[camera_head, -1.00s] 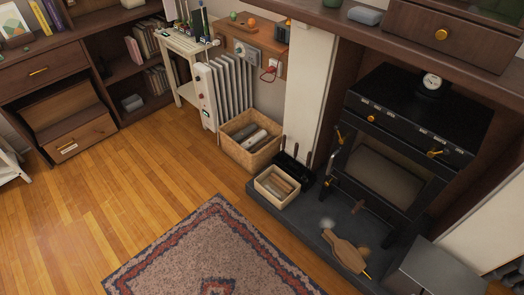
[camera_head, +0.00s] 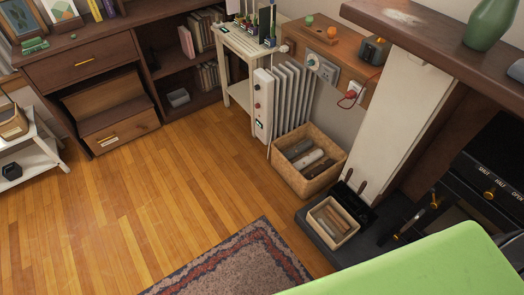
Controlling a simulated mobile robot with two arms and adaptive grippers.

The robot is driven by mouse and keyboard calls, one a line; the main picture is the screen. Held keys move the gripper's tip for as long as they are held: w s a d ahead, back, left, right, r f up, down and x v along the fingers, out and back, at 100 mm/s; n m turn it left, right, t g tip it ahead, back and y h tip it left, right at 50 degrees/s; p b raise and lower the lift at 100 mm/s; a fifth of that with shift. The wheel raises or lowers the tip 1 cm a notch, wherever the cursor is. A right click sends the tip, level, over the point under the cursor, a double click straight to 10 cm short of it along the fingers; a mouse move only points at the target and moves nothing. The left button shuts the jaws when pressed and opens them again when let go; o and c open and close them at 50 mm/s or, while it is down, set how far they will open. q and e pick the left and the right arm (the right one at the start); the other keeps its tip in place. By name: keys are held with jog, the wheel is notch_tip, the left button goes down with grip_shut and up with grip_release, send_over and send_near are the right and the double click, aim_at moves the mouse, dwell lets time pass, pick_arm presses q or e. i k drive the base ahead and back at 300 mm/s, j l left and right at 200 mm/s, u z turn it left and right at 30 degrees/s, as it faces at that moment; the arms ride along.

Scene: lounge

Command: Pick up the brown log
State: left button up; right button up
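A large wicker basket (camera_head: 293,178) stands on the wood floor by the radiator, right of centre. Several logs lie in it, greyish and dark brown: one log (camera_head: 299,148) lies at the back left and a darker log (camera_head: 321,169) at the front right. A smaller light crate (camera_head: 319,231) on the dark hearth holds several brown pieces of wood (camera_head: 334,218). I cannot tell which piece is the brown log. Neither of my grippers is in view.
A white radiator (camera_head: 291,95) stands behind the basket. The dark hearth (camera_head: 317,237) and stove (camera_head: 490,185) are on the right. A light green surface (camera_head: 430,268) covers the lower right. A patterned rug (camera_head: 240,268) lies below. The floor at left is clear.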

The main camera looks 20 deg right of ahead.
aim_at(323, 166)
jog(key=i+j+u, duration=0.1)
jog(key=i, duration=0.65)
jog(key=i+j+u, duration=0.15)
jog(key=i, duration=0.55)
